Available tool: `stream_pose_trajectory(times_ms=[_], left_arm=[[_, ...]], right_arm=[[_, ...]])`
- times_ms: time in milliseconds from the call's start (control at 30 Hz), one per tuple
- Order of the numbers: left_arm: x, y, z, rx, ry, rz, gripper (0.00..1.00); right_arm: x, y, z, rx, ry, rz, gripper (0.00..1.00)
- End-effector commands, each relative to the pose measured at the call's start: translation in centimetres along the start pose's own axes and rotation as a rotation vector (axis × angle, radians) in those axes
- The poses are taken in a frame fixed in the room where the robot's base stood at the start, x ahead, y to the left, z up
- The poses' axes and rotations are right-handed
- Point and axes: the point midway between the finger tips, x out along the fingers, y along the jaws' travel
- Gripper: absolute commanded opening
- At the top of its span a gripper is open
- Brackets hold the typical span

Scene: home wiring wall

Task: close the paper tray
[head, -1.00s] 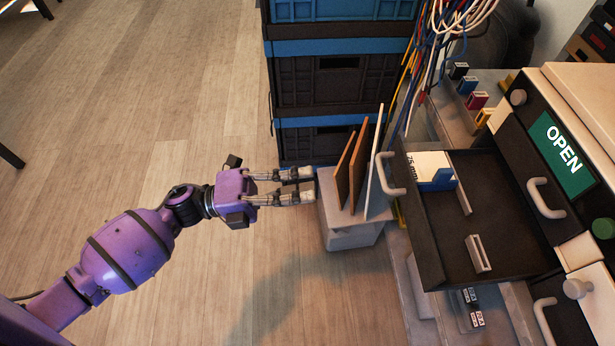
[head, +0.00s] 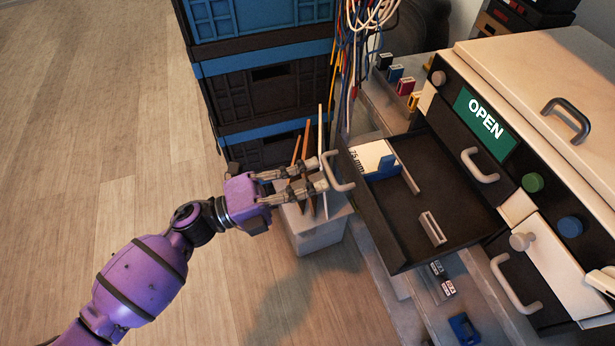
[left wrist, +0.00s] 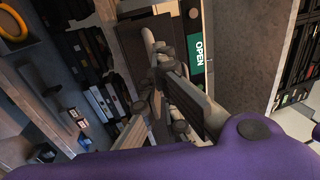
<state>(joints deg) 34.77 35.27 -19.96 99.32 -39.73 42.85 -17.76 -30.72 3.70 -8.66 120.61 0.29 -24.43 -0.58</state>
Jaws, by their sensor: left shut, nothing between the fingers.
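The paper tray (head: 408,222) is a dark, shallow drawer pulled out to the left from the printer-like machine (head: 520,150). A white card and blue block sit in its far left corner. Its pale handle (head: 339,174) is on the tray's left front face. My left gripper (head: 325,172) is shut and empty, with its fingertips right beside the handle. I cannot tell whether they touch it. In the left wrist view the left gripper's fingers (left wrist: 165,80) reach toward the machine with the green OPEN sign (left wrist: 199,56).
Upright brown and white boards (head: 308,150) stand in a pale holder (head: 318,232) just under my left gripper. Stacked blue-black crates (head: 265,95) and hanging cables (head: 350,45) are behind. A second handle (head: 512,285) sits below the tray. The wooden floor at left is clear.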

Motion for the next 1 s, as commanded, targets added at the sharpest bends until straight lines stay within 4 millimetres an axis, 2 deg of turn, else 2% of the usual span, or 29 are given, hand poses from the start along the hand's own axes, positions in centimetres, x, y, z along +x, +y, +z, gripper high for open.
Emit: stream_pose_trajectory(times_ms=[167,367,800,1000], left_arm=[[0.3,0.0,0.0,0.000,0.001,-0.001,0.00],[2.6,0.4,0.0,0.000,0.002,-0.003,0.00],[12.6,2.4,-0.1,0.000,0.002,-0.003,0.00],[16.2,3.2,-0.1,0.000,0.002,-0.002,0.00]], right_arm=[[-0.1,0.0,0.2,0.001,-0.004,0.001,0.31],[-0.1,0.0,0.2,0.001,-0.004,0.001,0.31],[0.4,-0.1,-0.1,0.000,0.004,-0.002,0.31],[0.7,-0.1,0.1,0.002,0.002,-0.002,0.31]])
